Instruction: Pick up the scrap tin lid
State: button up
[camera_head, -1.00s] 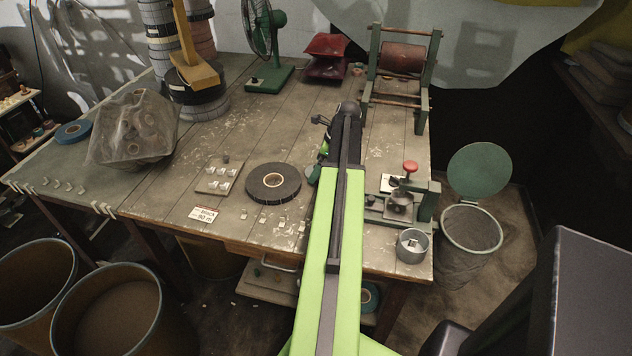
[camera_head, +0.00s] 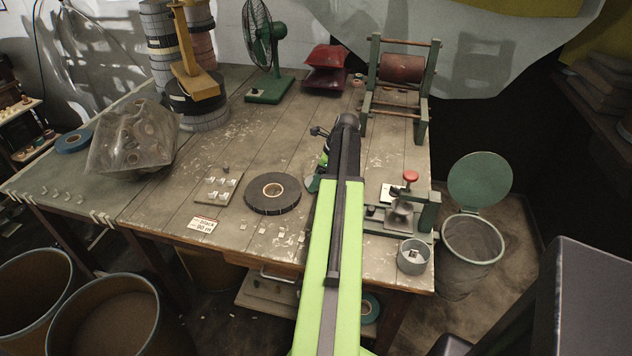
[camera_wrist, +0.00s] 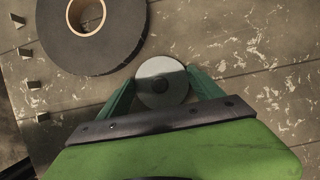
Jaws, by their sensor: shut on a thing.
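The scrap tin lid (camera_wrist: 172,70) is a small round pale-grey disc with a dark knob in its middle. In the wrist view it sits between the two green fingers of my gripper (camera_wrist: 160,78), which is shut on it. I cannot tell whether it touches the table or hangs just above. In the head view my arm hides most of the gripper (camera_head: 313,184) and the lid cannot be made out clearly. The open grey scrap tin (camera_head: 413,263), with small bits inside, stands near the table's front right corner.
A black tape roll (camera_head: 272,195) lies just left of my gripper; it also shows in the wrist view (camera_wrist: 65,45). A red-knobbed device (camera_head: 410,177) stands to the right. A fan (camera_head: 262,60) and a roller stand (camera_head: 375,75) are farther back. Small pale pieces lie along the front.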

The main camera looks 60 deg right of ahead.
notch_tip(320, 180, up, 5)
jog(key=p, duration=0.4)
jog(key=shift+f, duration=0.2)
jog(key=s+d+r+p, duration=0.1)
jog(key=s+r+p, duration=0.5)
jog(key=s, duration=0.5)
jog(key=shift+s+d+r+p, duration=0.2)
jog(key=shift+s+d+p, duration=0.05)
jog(key=shift+d+p, duration=0.15)
jog(key=shift+w, duration=0.1)
